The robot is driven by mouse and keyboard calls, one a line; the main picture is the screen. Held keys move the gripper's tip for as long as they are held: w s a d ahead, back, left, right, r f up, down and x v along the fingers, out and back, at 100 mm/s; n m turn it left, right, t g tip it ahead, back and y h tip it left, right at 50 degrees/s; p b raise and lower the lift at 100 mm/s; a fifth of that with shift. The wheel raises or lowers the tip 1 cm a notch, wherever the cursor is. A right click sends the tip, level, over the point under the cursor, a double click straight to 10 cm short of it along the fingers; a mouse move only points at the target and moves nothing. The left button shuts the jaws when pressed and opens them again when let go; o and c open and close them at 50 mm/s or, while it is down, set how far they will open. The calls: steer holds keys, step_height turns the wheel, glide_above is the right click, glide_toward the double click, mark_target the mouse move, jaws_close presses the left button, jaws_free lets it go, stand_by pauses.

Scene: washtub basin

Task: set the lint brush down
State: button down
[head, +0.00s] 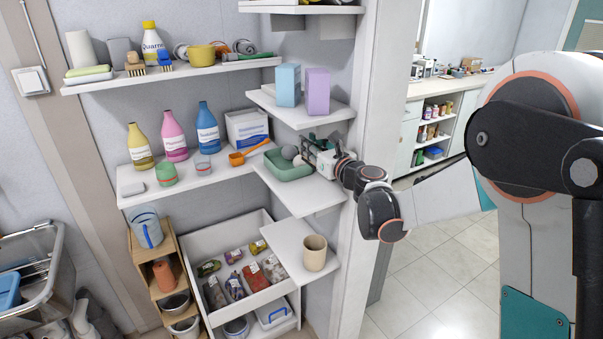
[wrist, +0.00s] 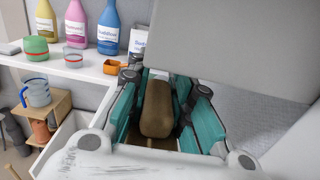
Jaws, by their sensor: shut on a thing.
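My gripper (head: 312,153) reaches in from the right, between two small white side shelves. In the wrist view its teal fingers (wrist: 158,100) are shut on the lint brush (wrist: 157,108), whose brown, rounded body lies between them. The far end of the brush is hidden. In the head view the gripper covers most of the brush, and I cannot make out its outline or whether it touches anything below. The gripper is at the right end of a green tray (head: 285,175) on the lower side shelf (head: 312,196).
Round grey things sit in the tray. The shelf above (head: 318,117) bears a blue box (head: 288,85) and a purple box (head: 317,92), close over my gripper. A beige cup (head: 315,253) stands on the shelf below. Bottles and an orange scoop (head: 247,154) are left.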

step_height(320, 180, down, 10)
steer(key=b, duration=0.3)
steer(key=shift+s+r, duration=0.1)
steer(key=shift+r, duration=0.25)
steer(key=c, duration=1.9)
jaws_free()
steer(key=shift+f, duration=0.2)
steer(key=o, duration=0.5)
steer(key=shift+c, duration=0.2)
steer(key=shift+r, duration=0.1)
steer(key=shift+r, duration=0.15)
steer(key=p+v, duration=0.2)
steer(key=v, duration=1)
steer(key=shift+s+r, duration=0.1)
